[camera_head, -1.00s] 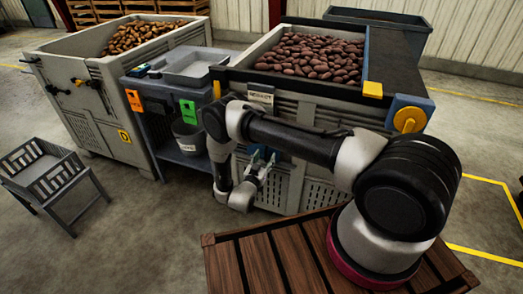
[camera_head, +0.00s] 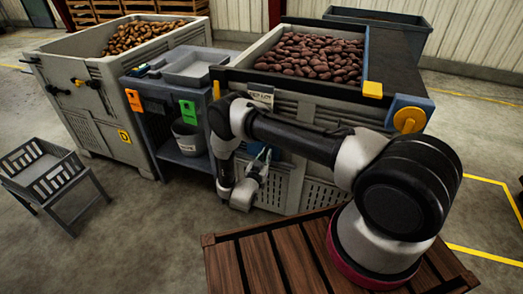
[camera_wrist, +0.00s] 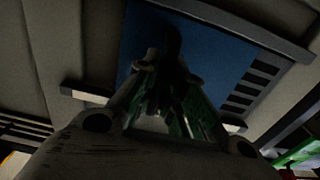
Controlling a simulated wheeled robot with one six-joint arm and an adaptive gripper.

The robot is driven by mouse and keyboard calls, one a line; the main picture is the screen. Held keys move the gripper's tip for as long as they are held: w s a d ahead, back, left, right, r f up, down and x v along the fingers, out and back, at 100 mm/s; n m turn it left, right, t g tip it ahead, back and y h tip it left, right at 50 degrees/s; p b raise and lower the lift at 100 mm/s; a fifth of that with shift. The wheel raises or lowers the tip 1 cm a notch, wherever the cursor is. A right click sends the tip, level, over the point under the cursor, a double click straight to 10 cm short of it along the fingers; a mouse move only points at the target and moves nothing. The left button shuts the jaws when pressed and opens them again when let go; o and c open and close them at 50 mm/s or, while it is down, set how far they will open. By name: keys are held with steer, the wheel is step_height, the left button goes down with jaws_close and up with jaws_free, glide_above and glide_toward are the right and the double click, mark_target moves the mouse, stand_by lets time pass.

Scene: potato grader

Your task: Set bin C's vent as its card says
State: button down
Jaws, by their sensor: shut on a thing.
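The bin with dark red potatoes (camera_head: 340,112) stands in front of my arm; I cannot read a bin letter on it. A white card (camera_head: 262,97) hangs at its upper left edge, its print too small to read surely. In the wrist view a blue vent plate (camera_wrist: 215,60) lies on the bin's front wall, with dark slots at its right edge. A dark handle (camera_wrist: 168,42) stands out from the plate. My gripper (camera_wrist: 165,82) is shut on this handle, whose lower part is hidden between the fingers. In the head view my gripper (camera_head: 262,162) is low at the bin's front.
A grey bin marked D (camera_head: 60,62) with tan potatoes stands at the left. A bench (camera_head: 150,82) with a tray, orange and green tags and a bucket (camera_head: 188,137) stands between the bins. A grey slatted stand (camera_head: 60,190) is at the lower left, with open floor beside it.

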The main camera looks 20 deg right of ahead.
mark_target(251, 152)
steer(key=shift+w+a, duration=0.7)
steer(key=shift+a, duration=0.25)
steer(key=shift+w+a, duration=0.7)
steer(key=shift+a, duration=0.25)
steer(key=shift+w+a, duration=0.7)
steer(key=shift+a, duration=0.25)
steer(key=c, duration=0.9)
jaws_free()
steer(key=shift+o, duration=0.2)
steer(key=shift+s, duration=0.1)
steer(key=v, duration=2.3)
